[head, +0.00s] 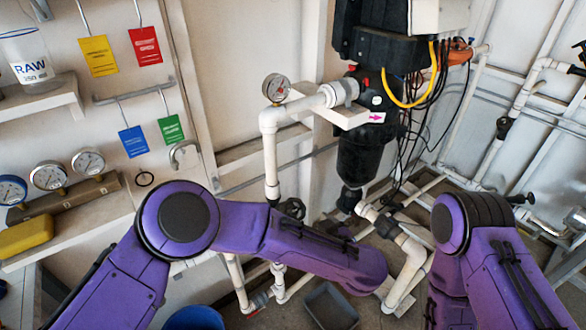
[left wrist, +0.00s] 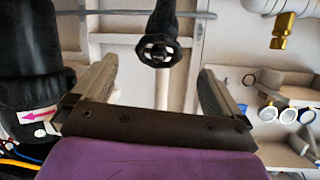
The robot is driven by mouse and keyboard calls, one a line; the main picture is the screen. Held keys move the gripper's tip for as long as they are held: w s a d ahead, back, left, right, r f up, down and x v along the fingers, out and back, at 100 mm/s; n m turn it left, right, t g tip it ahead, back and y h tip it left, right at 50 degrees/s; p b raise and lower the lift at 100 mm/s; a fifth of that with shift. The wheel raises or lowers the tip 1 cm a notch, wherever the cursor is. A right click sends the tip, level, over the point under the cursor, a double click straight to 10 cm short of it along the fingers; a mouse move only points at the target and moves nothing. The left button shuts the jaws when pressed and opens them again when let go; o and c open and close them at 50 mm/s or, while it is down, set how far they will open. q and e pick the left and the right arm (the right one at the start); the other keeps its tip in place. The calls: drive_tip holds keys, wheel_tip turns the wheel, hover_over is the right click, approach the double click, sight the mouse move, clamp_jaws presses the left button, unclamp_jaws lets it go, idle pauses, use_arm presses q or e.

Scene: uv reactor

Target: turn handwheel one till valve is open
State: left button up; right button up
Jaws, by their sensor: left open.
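A small black handwheel (head: 293,207) sits on the white pipework left of the black filter housing, just behind my left forearm. In the left wrist view a black spoked handwheel (left wrist: 157,50) on a black stem shows between the fingers of my left gripper (left wrist: 155,78). The fingers are wide apart, one on each side, and the wheel appears beyond them, not gripped. I cannot tell any number on the wheel. In the head view my left gripper is hidden by my forearm. My right arm is at the right; its gripper is out of view.
The black filter housing (head: 362,155) stands beside the pipes, with a pressure gauge (head: 276,88) above. Another black valve handle (head: 503,127) is on the right wall pipes. A grey bin (head: 331,306) and a blue bucket (head: 194,318) stand low down. Gauges (head: 48,176) line the left shelf.

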sight(293, 204)
use_arm(q)
drive_tip(key=w+a, duration=0.1)
drive_tip(key=w, duration=0.1)
drive_tip(key=w+a+p, duration=0.1)
drive_tip(key=w, duration=0.2)
drive_tip(key=w+a+f, duration=0.1)
drive_tip(key=w+a, duration=0.1)
drive_tip(key=w, duration=0.1)
drive_tip(key=shift+w+a+f, duration=0.1)
drive_tip(key=shift+w, duration=0.05)
drive_tip(key=c, duration=0.9)
